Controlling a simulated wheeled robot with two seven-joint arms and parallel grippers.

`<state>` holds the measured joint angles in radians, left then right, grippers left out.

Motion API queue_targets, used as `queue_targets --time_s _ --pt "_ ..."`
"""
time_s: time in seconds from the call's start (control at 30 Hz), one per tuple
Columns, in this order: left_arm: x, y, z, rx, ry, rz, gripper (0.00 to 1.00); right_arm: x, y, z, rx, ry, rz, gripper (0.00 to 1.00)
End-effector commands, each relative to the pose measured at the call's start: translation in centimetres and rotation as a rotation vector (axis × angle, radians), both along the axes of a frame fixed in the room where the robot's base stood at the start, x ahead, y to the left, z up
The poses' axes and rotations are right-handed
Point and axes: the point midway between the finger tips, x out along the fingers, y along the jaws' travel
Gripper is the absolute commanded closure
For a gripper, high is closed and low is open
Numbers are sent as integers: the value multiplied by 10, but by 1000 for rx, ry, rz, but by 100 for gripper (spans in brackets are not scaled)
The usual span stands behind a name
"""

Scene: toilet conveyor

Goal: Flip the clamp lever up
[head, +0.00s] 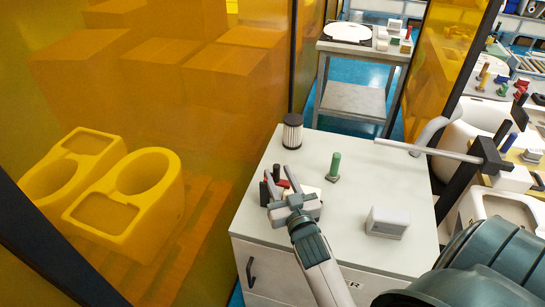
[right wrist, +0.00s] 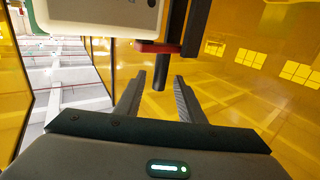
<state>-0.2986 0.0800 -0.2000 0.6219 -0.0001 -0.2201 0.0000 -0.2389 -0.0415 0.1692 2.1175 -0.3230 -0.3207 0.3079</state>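My right gripper (head: 281,184) is over the left part of the white cabinet top (head: 310,225). Its two fingers are apart and empty in the right wrist view (right wrist: 158,80). A small clamp with red (head: 276,172) and black parts is just beyond the fingers, partly hidden by them. In the right wrist view, a dark rod, apparently its lever (right wrist: 161,70), points toward the gap between the fingertips, below a red bar (right wrist: 157,47). I cannot tell whether it touches a finger. A green-handled clamp (head: 334,167) stands upright to the right. My left gripper is not in view.
A black ribbed cylinder (head: 292,131) stands at the cabinet's back edge, and a white box (head: 387,222) at its right front. An amber panel (head: 225,90) borders the left. A white toilet part and grey rod (head: 425,151) are at right.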

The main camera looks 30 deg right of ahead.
Motion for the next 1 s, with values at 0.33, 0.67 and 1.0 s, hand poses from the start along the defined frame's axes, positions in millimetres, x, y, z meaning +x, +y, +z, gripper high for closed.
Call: queue_targets --time_s 0.33,0.67,1.0 --pt "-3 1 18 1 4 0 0 51 -15 2 -1 -1 -1 64" --pt "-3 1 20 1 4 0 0 63 -18 0 0 -1 0 64" --pt "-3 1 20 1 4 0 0 63 -18 0 0 -1 0 100"
